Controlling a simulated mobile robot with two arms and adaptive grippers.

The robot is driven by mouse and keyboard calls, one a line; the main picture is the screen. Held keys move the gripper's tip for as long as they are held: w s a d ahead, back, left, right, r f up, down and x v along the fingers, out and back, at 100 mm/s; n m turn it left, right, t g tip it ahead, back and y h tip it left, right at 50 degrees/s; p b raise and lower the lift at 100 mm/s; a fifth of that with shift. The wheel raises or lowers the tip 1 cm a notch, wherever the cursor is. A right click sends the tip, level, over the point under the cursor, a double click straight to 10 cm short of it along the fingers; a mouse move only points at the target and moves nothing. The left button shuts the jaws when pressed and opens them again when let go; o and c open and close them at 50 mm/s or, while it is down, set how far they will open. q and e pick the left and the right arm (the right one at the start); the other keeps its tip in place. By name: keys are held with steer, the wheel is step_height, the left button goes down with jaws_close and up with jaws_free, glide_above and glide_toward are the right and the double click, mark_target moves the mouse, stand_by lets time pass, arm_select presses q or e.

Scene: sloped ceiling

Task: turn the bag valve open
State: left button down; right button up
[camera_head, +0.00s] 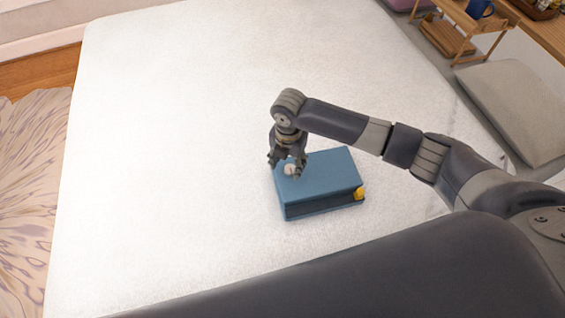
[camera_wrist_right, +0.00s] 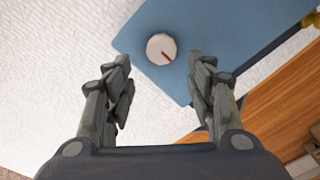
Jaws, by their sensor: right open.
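A blue bag (camera_head: 325,181), shaped like a flat box, lies on the white bed. Its valve is a small round white knob (camera_head: 290,169) on the top face near the left corner. In the right wrist view the valve (camera_wrist_right: 161,48) shows a red mark pointing to the lower right. My right gripper (camera_head: 287,162) is just above the valve. In the wrist view its fingers (camera_wrist_right: 163,80) are spread, with nothing between them, and the valve lies beyond the fingertips. I cannot tell from the pictures whether any finger touches the bag. My left gripper is out of view.
The white bed (camera_head: 180,130) is clear around the bag. A yellow part (camera_head: 359,193) sits at the bag's right corner. A grey cushion (camera_head: 512,108) and a wooden stand (camera_head: 462,30) with a blue mug (camera_head: 479,8) are at the upper right.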

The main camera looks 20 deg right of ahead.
step_height(320, 180, up, 9)
steer(key=shift+w+a+f, duration=0.2)
steer(key=shift+w+a, duration=0.1)
steer(key=shift+w, duration=0.1)
